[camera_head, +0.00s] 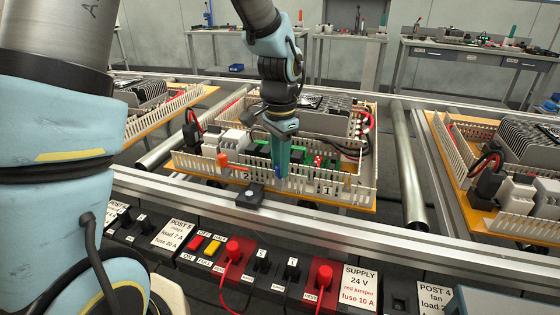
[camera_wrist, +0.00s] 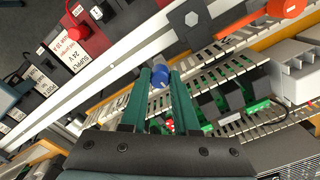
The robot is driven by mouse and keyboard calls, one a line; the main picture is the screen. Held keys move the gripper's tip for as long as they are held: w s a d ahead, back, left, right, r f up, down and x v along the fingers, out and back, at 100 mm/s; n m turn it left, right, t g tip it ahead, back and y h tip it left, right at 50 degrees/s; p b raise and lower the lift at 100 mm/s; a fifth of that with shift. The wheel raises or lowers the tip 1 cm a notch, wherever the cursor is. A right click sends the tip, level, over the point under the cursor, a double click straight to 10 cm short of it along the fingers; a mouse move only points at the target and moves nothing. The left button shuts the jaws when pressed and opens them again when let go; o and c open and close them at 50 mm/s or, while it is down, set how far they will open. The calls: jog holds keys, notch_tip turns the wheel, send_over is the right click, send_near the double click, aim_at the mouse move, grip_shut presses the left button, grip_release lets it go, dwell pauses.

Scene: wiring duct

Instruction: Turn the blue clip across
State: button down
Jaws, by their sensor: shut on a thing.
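The blue clip (camera_head: 280,184) sits on the front wall of the wiring duct (camera_head: 345,193), between the plates marked 2 and 1. In the wrist view the blue clip (camera_wrist: 158,72) shows as a round blue knob between the tips of the two green fingers. My gripper (camera_head: 281,172) points down over the duct and is shut on the blue clip; it also shows in the wrist view (camera_wrist: 160,76). The fingers hide part of the clip, so its exact angle is hard to tell. An orange clip (camera_head: 222,160) stands on the same duct to the left.
The duct lines a wooden panel (camera_head: 190,168) with white blocks, green parts, wires and a grey finned unit (camera_head: 330,112). A black block (camera_head: 250,196) sits on the metal rail in front. Red-capped posts (camera_head: 234,249) and switches stand nearer. More panels lie left and right.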

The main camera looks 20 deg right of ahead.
dwell(0.3)
jog(key=c, duration=0.7)
grip_release()
jog(key=shift+o, duration=0.2)
notch_tip(320, 180, up, 11)
jog(key=shift+f, duration=0.1)
jog(key=a+f+n+p, duration=0.2)
jog(key=a+n, duration=0.5)
jog(key=a, duration=0.7)
jog(key=a+f+n+t+p, duration=0.1)
jog(key=a+n, duration=0.6)
jog(key=a, duration=0.8)
jog(key=shift+f+n+t+p, duration=0.3)
jog(key=shift+f+p, duration=0.1)
jog(key=shift+p, duration=0.2)
